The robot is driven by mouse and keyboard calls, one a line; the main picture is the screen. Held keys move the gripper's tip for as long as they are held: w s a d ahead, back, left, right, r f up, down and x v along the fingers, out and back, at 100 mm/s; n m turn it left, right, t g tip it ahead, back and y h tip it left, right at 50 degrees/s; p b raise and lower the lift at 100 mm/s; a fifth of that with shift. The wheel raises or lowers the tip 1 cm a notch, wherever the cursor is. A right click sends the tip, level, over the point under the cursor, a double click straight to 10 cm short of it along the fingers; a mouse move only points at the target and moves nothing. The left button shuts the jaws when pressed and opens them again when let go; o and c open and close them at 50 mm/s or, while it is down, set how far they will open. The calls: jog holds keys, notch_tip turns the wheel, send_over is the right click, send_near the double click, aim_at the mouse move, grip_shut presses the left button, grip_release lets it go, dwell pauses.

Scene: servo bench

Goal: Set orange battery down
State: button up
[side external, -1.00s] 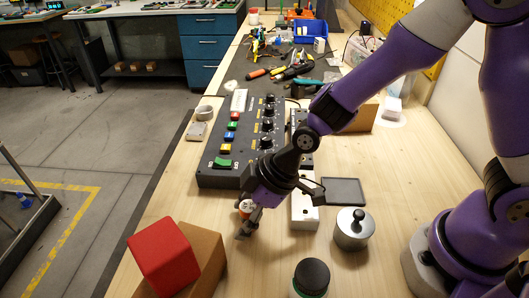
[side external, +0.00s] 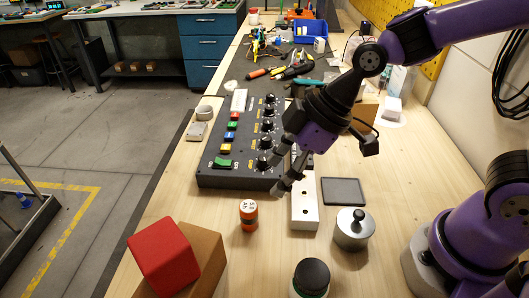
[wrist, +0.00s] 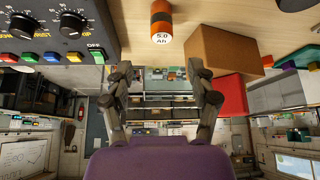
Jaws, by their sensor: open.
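The orange battery (side external: 248,215) stands upright on the wooden bench, in front of the black control panel. It has a white top and an orange body with a dark band. It also shows in the wrist view (wrist: 161,22), at the top, with "5.0 Ah" on its white end. My gripper (side external: 280,190) is up and to the right of the battery, apart from it, near the panel's front right corner. In the wrist view my gripper (wrist: 160,85) has its two fingers spread wide with nothing between them.
A red cube (side external: 163,257) sits on a cardboard box (side external: 206,262) at front left. The control panel (side external: 215,180) stands behind the battery. A white block with holes (side external: 304,213), a steel weight (side external: 352,232) and a dark-lidded jar (side external: 312,276) stand to the right. Bare bench surrounds the battery.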

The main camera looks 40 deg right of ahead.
jog(key=s+d+r+m+t+h, duration=0.1)
jog(key=s+d+r+m+h, duration=0.1)
jog(key=d+m, duration=0.3)
jog(key=s+d+r+m+t+h, duration=0.1)
jog(key=s+d+r+m, duration=0.3)
jog(key=d, duration=0.4)
jog(key=shift+d+m+h, duration=0.35)
jog(key=shift+m+h, duration=0.45)
jog(key=shift+h, duration=0.1)
